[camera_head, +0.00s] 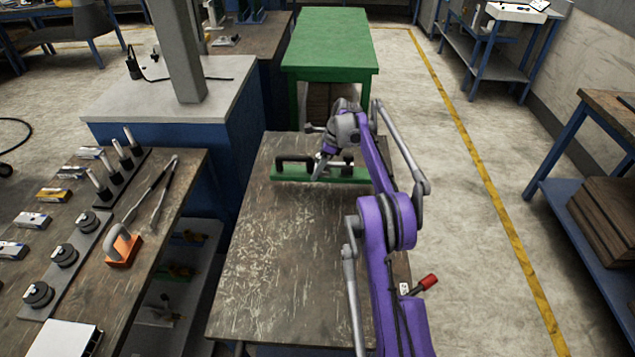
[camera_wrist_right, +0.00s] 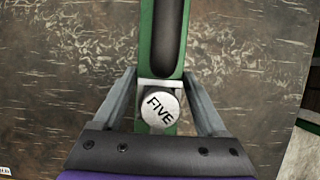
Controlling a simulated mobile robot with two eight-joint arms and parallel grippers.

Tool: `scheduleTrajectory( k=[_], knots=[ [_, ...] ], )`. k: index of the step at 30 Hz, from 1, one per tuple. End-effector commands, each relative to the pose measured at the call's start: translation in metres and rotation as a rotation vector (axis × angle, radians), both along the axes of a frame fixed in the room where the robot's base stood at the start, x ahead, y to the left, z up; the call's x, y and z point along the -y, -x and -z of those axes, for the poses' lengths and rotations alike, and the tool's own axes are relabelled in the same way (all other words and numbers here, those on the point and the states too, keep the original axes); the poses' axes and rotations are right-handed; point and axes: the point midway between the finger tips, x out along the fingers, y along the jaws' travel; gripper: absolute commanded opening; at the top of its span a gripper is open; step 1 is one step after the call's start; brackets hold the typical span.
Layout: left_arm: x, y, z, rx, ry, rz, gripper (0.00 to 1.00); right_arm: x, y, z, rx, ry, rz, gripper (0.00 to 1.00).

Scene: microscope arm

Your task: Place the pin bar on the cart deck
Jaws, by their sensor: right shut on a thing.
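The pin bar (camera_head: 288,175) is a green bar with a black handle and a round grey pin top marked FIVE. It is at the far part of the worn brown deck (camera_head: 275,265), lying across it and on or just above it; I cannot tell which. My right gripper (camera_head: 320,170) reaches it from above. In the right wrist view, the gripper (camera_wrist_right: 161,78) has one finger on each side of the green bar (camera_wrist_right: 147,45), shut on it, with the FIVE pin top between the fingers. My left gripper is not in view.
A bench (camera_head: 175,235) on the left holds a black rack (camera_head: 112,185) of upright pins, tongs (camera_head: 160,190) and an orange handled block (camera_head: 124,248). A green table (camera_head: 328,40) stands beyond the deck. The near part of the deck is bare.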

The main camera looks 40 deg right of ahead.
Motion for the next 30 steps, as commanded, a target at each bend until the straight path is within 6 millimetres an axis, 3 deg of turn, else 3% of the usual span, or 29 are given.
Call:
scheduleTrajectory(
  k=[15,27,28,30],
  knots=[
    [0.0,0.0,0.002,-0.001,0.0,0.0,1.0,-0.001,0.0,0.05,0.001,-0.001,-0.002,0.0],
    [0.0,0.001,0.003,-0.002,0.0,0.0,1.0,-0.001,0.0,0.057,0.001,-0.001,-0.002,0.0],
    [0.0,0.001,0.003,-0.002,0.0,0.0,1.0,0.0,0.0,0.058,0.0,0.0,-0.003,0.78],
    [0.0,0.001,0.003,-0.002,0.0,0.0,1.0,-0.001,0.0,0.057,0.0,0.0,-0.003,0.91]
  ],
)
